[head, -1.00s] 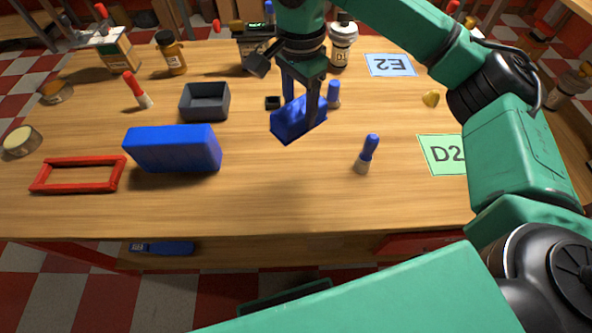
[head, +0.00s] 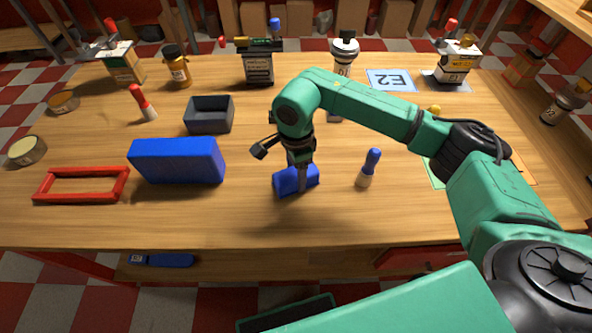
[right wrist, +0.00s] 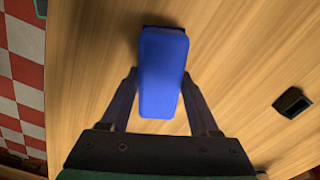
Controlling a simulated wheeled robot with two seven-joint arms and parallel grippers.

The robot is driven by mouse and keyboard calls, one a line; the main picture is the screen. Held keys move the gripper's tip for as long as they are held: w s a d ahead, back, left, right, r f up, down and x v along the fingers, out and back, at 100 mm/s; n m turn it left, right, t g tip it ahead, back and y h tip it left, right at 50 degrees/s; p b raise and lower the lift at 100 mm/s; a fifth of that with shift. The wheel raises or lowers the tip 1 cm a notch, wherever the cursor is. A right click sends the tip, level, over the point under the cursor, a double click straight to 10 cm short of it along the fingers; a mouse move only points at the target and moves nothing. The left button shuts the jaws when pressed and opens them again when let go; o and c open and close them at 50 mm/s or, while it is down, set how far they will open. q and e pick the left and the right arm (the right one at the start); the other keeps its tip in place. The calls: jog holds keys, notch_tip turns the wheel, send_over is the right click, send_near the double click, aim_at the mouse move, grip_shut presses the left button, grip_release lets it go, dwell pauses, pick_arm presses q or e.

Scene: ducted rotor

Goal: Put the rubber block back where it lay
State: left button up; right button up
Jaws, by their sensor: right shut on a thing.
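My right gripper (head: 301,183) points down over the front middle of the table, shut on a small blue block (head: 291,181). In the right wrist view the blue block (right wrist: 163,75) sits between the two fingers (right wrist: 160,105). It is low over the wood; I cannot tell whether it touches. A larger blue block (head: 178,161) lies to the left, behind and right of a flat red frame (head: 81,199). I cannot tell from looks alone which blue block is rubber. My left gripper is not in view.
A blue-handled brush (head: 369,167) stands close right of the held block. A grey open box (head: 209,115) is behind left. A small black object (right wrist: 292,103) lies on the wood. Bottles and the blue E2 card (head: 391,80) are at the back. Bare wood lies in front.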

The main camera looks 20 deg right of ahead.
aim_at(296, 173)
jog(key=shift+f+b, duration=0.3)
jog(key=o, duration=1.3)
jog(key=shift+r, duration=0.2)
notch_tip(296, 173, up, 12)
jog(key=shift+r+b, duration=0.1)
jog(key=shift+b, duration=0.35)
